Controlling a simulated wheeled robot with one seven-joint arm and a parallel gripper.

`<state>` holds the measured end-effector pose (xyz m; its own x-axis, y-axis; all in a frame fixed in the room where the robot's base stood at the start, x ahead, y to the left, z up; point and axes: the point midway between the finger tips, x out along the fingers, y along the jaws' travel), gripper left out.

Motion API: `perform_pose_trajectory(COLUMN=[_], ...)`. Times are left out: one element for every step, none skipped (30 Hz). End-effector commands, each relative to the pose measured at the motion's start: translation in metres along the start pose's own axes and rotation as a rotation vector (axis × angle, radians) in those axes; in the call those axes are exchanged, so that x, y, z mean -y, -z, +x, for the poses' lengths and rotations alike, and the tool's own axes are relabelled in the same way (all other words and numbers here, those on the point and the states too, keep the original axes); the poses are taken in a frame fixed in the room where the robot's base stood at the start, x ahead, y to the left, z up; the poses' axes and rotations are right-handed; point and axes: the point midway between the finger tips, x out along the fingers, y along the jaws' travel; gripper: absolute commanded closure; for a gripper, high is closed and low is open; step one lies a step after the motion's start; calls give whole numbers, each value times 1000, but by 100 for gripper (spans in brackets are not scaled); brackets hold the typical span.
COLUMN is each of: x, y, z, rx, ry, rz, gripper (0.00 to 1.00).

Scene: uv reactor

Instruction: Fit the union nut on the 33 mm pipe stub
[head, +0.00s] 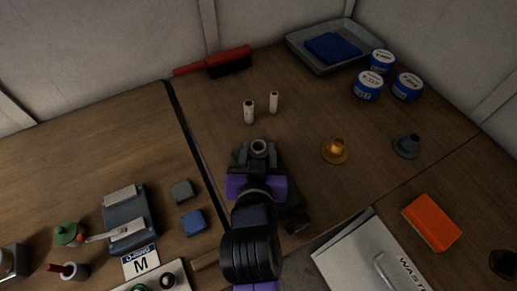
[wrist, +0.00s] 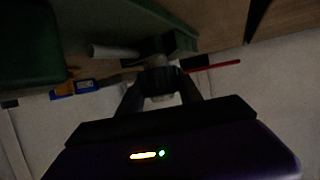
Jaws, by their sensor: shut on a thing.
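My gripper (head: 259,158) is shut on a grey ring-shaped piece, which looks like the union nut (head: 259,146). Its open bore faces up toward the head camera. In the dark wrist view my gripper (wrist: 162,90) also shows closed around it. Two pale upright tubes, a wider one (head: 249,111) and a thinner one (head: 273,102), stand just beyond my gripper. To the right are an amber flanged stub (head: 335,151) and a grey flanged stub (head: 407,146). No size marks are readable, so I cannot tell which is 33 mm. The nut appears apart from all of them.
A red-handled brush (head: 215,61) lies at the back. A grey tray (head: 300,42) with a blue cloth and several blue tubs (head: 367,86) are back right. An orange block (head: 432,222) and a waste bin (head: 365,258) are front right. The wood between tubes and amber stub is clear.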

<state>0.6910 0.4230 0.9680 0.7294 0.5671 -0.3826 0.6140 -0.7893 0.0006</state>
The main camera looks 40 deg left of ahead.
Motion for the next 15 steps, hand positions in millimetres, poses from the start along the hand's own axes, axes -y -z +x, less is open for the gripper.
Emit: perform_pose_trajectory(x=[0, 0, 0, 0, 0, 0, 0, 0, 0, 0, 0, 0, 0, 0, 0], y=[-2, -3, -4, -5, -6, -7, -7, -8, -9, -9, -10, -10, -10, -10, -10], z=[1, 1, 2, 2, 2, 3, 3, 3, 4, 4, 4, 4, 4, 4, 4], rx=[0, 0, 0, 0, 0, 0, 0, 0, 0, 0, 0, 0, -1, -1, -1], ry=[0, 0, 0, 0, 0, 0, 0, 0, 0, 0, 0, 0, 0, 0, 0], rz=[0, 0, 0, 0, 0, 0, 0, 0, 0, 0, 0, 0, 0, 0, 0], gripper=[97, 97, 97, 97, 97, 97, 97, 97, 97, 97, 97, 97, 97, 97, 97])
